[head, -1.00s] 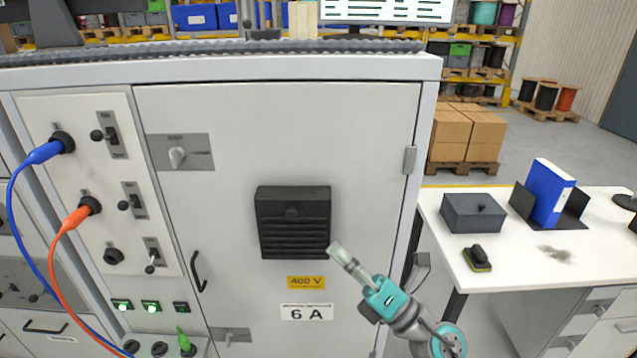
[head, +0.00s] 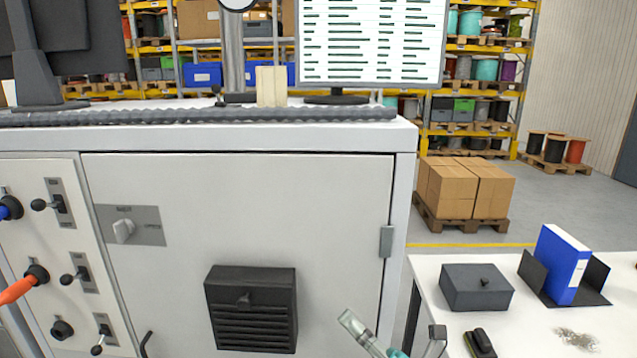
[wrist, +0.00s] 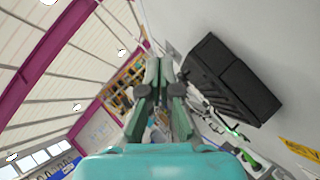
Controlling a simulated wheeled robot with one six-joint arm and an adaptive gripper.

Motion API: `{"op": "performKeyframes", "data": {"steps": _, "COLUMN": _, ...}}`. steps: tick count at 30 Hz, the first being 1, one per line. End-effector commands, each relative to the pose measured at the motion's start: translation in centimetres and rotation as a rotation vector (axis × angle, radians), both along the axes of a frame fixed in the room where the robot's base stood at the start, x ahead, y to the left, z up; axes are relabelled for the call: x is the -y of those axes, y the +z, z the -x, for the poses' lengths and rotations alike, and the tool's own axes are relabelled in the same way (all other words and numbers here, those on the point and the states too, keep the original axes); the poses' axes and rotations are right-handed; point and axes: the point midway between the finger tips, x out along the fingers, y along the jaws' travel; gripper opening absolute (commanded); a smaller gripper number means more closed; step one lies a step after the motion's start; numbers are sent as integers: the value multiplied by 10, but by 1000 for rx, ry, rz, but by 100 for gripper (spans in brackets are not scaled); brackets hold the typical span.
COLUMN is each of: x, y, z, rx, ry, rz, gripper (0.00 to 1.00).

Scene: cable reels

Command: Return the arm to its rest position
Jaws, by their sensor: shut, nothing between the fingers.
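My gripper (head: 346,317) shows at the bottom of the head view, in front of the lower right part of the grey cabinet door (head: 330,220). Only its pale fingers and a bit of teal body are in the frame; the rest of my arm is cut off below. In the wrist view, the gripper's fingers (wrist: 158,72) point away from the teal body and are close together with nothing between them. The black vent box (head: 251,308) on the door is to the left of the gripper, apart from it; it also shows at the right of the wrist view (wrist: 230,80).
A white desk (head: 430,272) at the right holds a dark grey box (head: 476,287) and a blue binder (head: 563,265). Cartons (head: 465,188) sit on a pallet on the open floor behind.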

Motion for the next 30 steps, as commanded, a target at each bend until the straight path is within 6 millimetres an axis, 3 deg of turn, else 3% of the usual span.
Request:
{"op": "performKeyframes", "data": {"steps": 14, "x": 14, "y": -39, "z": 42, "rx": -159, "ry": 35, "rz": -188, "gripper": 0}}
{"op": "performKeyframes", "data": {"steps": 30, "x": 61, "y": -127, "z": 157, "rx": -608, "ry": 65, "rz": -706, "gripper": 0}}
